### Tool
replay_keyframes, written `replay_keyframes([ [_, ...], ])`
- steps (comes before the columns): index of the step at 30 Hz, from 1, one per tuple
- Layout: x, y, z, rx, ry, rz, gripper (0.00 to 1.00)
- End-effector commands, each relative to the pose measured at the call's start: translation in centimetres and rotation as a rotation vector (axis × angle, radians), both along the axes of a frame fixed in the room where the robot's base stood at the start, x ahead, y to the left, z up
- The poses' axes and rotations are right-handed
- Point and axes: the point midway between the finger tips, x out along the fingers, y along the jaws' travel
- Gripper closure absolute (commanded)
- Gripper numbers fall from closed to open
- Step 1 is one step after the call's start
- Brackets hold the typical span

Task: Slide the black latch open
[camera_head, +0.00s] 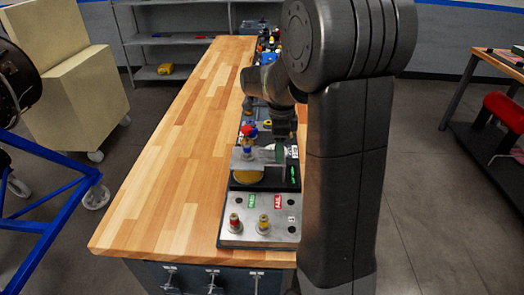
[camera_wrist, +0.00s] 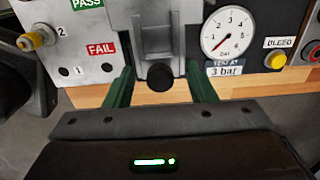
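In the wrist view the black latch shows as a round black knob (camera_wrist: 160,78) at the lower end of a grey metal slide bracket (camera_wrist: 156,38). My gripper (camera_wrist: 160,82) has two green fingers, set wide apart, one on each side of the knob. Gaps show between the knob and both fingers, so the gripper is open and holds nothing. In the head view my gripper (camera_head: 270,156) is over the row of panels on the bench, partly behind my arm. I cannot make out the latch in that view.
A pressure gauge (camera_wrist: 227,32) and a yellow bleed button (camera_wrist: 275,60) lie right of the latch in the wrist view. A panel with PASS and FAIL labels (camera_wrist: 101,49) is on the left. The wooden bench top (camera_head: 175,150) left of the panels is clear.

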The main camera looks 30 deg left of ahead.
Motion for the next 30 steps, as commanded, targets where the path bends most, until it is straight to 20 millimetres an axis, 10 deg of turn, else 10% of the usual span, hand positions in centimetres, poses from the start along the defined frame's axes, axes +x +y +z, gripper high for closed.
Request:
replay_keyframes([
  [30, 0.0, 0.1, 3.9, 0.0, -0.001, 0.0, 0.42],
])
